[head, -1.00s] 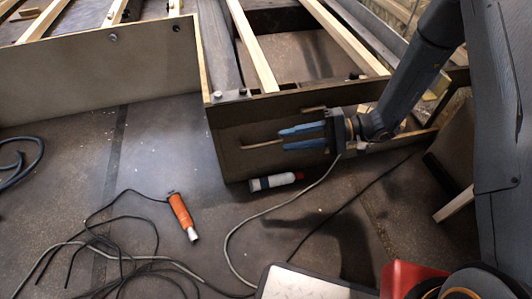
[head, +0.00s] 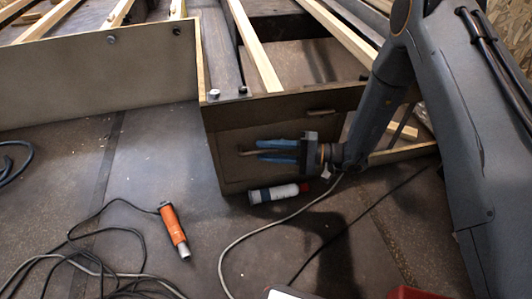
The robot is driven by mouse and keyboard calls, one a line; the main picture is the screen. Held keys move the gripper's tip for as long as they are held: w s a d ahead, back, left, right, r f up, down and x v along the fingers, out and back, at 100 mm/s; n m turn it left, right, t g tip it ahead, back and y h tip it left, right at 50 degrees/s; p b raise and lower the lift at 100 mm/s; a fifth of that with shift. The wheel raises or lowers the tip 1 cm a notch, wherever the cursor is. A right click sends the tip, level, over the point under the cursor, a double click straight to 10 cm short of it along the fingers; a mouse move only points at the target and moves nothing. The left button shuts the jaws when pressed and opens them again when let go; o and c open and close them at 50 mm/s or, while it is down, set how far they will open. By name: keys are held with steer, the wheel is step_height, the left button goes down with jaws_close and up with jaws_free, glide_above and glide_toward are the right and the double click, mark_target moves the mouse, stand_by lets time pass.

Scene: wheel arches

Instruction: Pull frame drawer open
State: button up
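The drawer front (head: 228,170) is a dark panel at the end of the wooden frame, in the middle of the head view. It looks closed, flush with the panel around it. My gripper (head: 258,150) is in front of this panel, with two blue fingers pointing left. The fingers are apart, with a gap between them. The handle's right end reaches the fingertips and is partly hidden by them. I cannot tell whether the fingers touch it.
A second small handle (head: 321,112) is higher on the panel. A white bottle (head: 273,193) lies on the floor just below the gripper. An orange-handled tool (head: 173,226) and loose cables (head: 95,255) lie on the floor at left. A long panel (head: 90,80) stands behind.

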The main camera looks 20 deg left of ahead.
steer(key=shift+a, duration=0.4)
jaws_close()
steer(key=shift+s, duration=0.1)
steer(key=s+d+p, duration=0.5)
steer(key=s+p, duration=0.2)
steer(key=s, duration=0.2)
steer(key=s+d+p, duration=0.6)
steer(key=s+p, duration=0.1)
steer(key=s, duration=0.1)
steer(key=shift+s, duration=0.4)
jaws_free()
